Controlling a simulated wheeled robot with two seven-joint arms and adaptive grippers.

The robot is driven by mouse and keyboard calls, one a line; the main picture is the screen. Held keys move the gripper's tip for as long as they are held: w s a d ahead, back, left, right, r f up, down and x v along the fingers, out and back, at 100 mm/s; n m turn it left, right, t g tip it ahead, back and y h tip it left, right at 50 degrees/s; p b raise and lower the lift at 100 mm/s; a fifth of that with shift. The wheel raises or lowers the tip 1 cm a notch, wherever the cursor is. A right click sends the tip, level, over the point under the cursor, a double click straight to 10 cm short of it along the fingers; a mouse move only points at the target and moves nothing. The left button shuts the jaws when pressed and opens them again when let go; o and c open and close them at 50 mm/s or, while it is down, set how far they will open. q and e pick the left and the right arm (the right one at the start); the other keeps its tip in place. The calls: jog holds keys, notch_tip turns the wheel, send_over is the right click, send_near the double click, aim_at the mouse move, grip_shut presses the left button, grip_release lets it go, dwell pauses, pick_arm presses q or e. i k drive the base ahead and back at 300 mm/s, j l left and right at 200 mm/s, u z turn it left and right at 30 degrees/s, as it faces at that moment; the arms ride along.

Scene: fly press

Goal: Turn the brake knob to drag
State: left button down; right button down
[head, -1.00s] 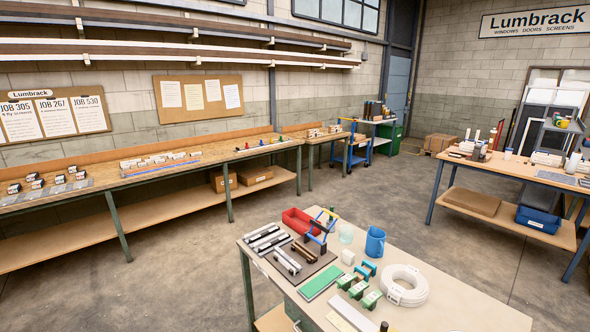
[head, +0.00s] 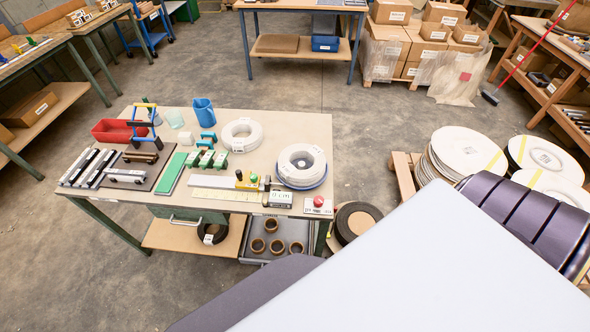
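A work table (head: 290,122) stands at left centre in the head view. A white coil on a blue base (head: 302,166) sits near its right edge. A small device with green and yellow parts (head: 249,181) is left of the coil. A small box with a red round top (head: 318,203) sits at the front right corner. A blue-handled press-like tool (head: 143,126) stands at the table's back left. I cannot tell which part is the brake knob, nor read its setting. Neither of my grippers is in view.
A red bin (head: 112,131), a blue jug (head: 204,111) and another white coil (head: 241,134) are on the table. Stacked white discs (head: 462,150) and a dark banded roll (head: 520,220) are at right. A large pale surface covers the bottom right.

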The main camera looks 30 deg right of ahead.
aim_at(318, 200)
jog(key=z, duration=0.95)
